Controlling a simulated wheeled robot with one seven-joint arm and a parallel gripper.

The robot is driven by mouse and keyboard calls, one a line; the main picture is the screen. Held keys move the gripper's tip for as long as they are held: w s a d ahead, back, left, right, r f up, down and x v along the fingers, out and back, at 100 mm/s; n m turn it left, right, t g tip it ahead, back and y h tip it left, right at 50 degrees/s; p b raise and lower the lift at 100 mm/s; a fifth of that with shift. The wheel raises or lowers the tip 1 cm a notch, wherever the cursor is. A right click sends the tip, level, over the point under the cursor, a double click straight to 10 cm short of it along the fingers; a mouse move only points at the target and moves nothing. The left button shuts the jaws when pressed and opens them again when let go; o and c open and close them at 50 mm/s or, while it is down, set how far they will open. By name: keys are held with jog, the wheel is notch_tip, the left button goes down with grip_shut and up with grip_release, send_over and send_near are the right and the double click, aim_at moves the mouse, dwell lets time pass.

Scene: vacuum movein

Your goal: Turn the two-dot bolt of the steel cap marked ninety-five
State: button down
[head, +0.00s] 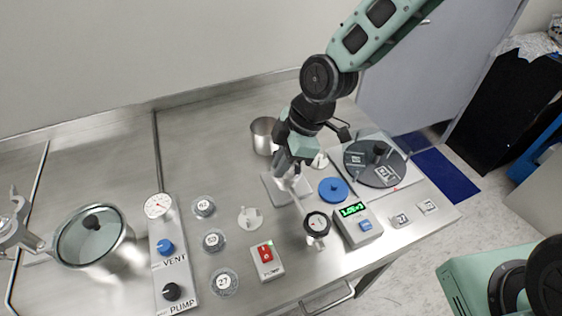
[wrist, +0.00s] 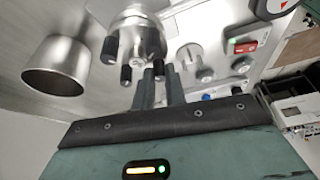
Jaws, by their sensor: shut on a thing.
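In the wrist view a shiny round steel cap (wrist: 135,22) carries several black-sleeved bolts, one at its left edge (wrist: 110,45) and one at its right (wrist: 150,42). My gripper (wrist: 159,72) has its two dark fingers close together at the cap's near right edge, shut on a bolt there that is mostly hidden between them. I cannot read the dots on the bolts or a number on the cap. In the head view my gripper (head: 290,178) points down over a steel plate (head: 270,192), and the arm hides most of the cap.
A steel cup (head: 264,136) stands behind my gripper. A lidded glass-topped pot (head: 94,240) is at left. The back left worktop is clear.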

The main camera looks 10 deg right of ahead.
dwell(0.3)
jog(key=c, duration=1.4)
grip_release()
jog(key=shift+c, duration=0.2)
jog(key=p+v, duration=0.1)
jog(key=v, duration=1.6)
jog(key=shift+r, duration=0.3)
jog(key=shift+d, duration=0.1)
jog(key=s+d+f+m+h, duration=0.2)
jog(key=s+m+h, duration=0.2)
jog(key=s+m, duration=0.7)
jog(key=s, duration=0.7)
jog(key=shift+s+d, duration=0.25)
jog(key=shift+s, duration=0.15)
